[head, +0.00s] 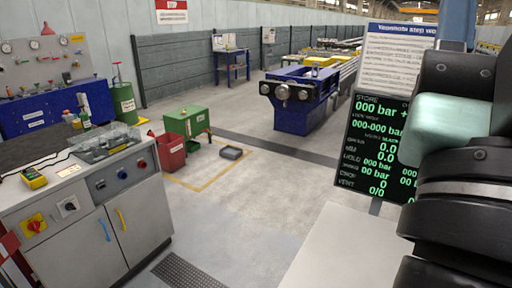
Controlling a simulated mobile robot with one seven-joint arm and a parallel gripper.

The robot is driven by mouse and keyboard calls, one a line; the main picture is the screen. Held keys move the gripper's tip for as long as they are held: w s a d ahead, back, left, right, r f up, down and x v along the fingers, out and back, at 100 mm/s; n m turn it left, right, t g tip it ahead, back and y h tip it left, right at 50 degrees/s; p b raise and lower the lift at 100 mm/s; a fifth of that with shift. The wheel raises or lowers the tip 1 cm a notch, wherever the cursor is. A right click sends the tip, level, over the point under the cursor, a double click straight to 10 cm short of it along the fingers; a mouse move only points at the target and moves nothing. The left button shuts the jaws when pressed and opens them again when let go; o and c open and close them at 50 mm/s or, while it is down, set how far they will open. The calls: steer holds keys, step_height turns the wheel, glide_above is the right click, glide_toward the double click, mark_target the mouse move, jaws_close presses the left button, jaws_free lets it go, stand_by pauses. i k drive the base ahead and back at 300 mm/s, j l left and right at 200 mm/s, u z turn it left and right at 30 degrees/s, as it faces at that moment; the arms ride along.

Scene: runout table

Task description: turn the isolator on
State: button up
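A rotary switch with a red knob on a yellow plate, which looks like the isolator (35,225), is on the upper left front of the grey cabinet (140,232) at the lower left in the head view. Its knob seems tilted, but it is too small to tell whether it is on or off. A black rotary switch on a pale plate (69,206) is just to its right. My arm's dark links fill the right edge, far from the cabinet. My gripper is not in view.
The cabinet top holds a yellow handheld meter (33,178) and a clear-covered tray (102,145). A dark display screen (376,150) stands near my arm. A red bin (171,154) and green box (187,121) stand behind the cabinet. The middle floor is clear.

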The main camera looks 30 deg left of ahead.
mark_target(34, 226)
steer(key=u, duration=2.5)
steer(key=l, duration=0.1)
